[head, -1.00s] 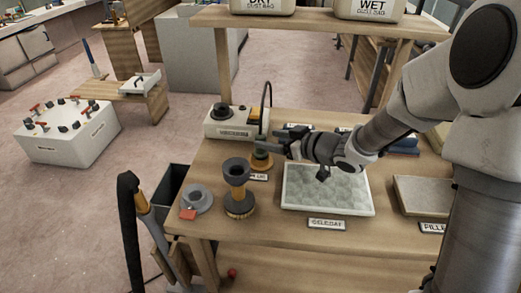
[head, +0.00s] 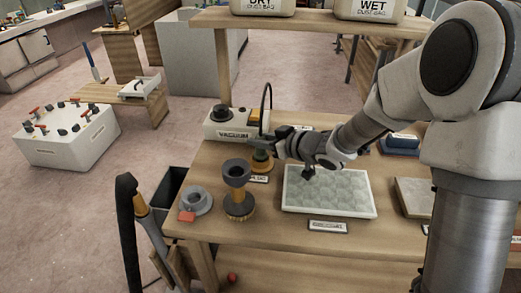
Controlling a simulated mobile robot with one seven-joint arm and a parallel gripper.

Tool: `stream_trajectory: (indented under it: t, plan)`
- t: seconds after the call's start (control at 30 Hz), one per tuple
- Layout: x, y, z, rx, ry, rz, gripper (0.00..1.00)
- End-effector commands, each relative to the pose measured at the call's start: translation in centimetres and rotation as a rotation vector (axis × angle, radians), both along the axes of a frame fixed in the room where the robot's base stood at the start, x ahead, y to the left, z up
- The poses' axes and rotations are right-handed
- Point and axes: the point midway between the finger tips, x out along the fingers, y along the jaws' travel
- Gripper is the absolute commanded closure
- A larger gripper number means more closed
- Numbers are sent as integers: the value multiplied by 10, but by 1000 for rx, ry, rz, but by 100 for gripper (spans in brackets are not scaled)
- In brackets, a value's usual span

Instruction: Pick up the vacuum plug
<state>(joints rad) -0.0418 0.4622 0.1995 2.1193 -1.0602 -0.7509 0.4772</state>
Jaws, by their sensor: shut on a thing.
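The vacuum plug (head: 261,155) is a small dark green-grey piece in the head view, above a yellow-orange round base (head: 262,166) behind the gelcoat tray. My gripper (head: 263,146) reaches in from the right and is shut on the plug. The fingers cover part of it, and I cannot tell whether the plug is clear of the base. The white vacuum box (head: 228,133) stands just left of and behind it.
A grey-topped roller stand (head: 237,172) and a grey ring (head: 197,199) stand at the front left of the bench. The white-rimmed tray (head: 330,210) lies below my arm. An upper shelf (head: 300,22) with two bins runs along the back.

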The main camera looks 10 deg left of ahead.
Motion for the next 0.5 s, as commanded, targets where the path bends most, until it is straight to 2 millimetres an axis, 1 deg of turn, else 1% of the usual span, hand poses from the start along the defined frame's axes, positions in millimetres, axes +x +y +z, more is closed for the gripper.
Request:
stream_trajectory:
  t: [0.33, 0.5]
  plan:
    - [0, 0, 2, 0, -1, 0, 100]
    - [0, 0, 14, 0, -4, 0, 100]
